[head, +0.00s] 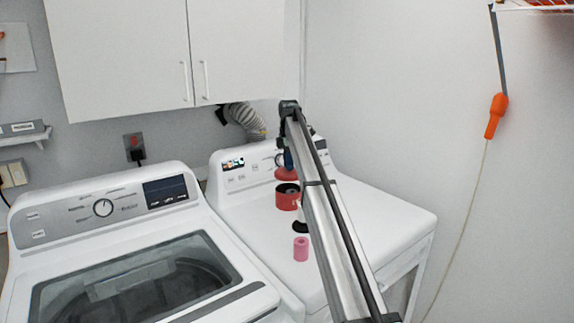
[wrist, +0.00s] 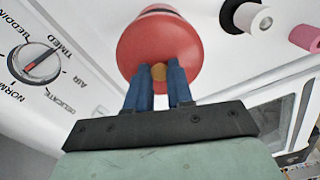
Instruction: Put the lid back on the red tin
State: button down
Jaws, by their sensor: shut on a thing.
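The red lid (head: 286,174) is held just above the red tin (head: 287,196), with a gap between them in the head view. The tin stands upright on the white dryer, its dark open top showing. In the wrist view the round lid (wrist: 158,45) fills the space beyond the fingertips and hides most of the tin. My gripper (head: 287,160) is above the lid. Its blue fingers (wrist: 158,75) are shut on the lid's small gold knob (wrist: 159,71).
A black-and-white item (head: 299,226) and a pink roll (head: 301,249) stand on the dryer top in front of the tin. The dryer's control panel (head: 240,173) rises behind. The washer (head: 140,260) is at left. The dryer top's right side is clear.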

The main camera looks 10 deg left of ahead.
jog(key=shift+f, duration=0.1)
jog(key=shift+f, duration=3.05)
jog(key=shift+f, duration=0.15)
jog(key=shift+c, duration=2.2)
grip_release()
jog(key=shift+r, duration=3.5)
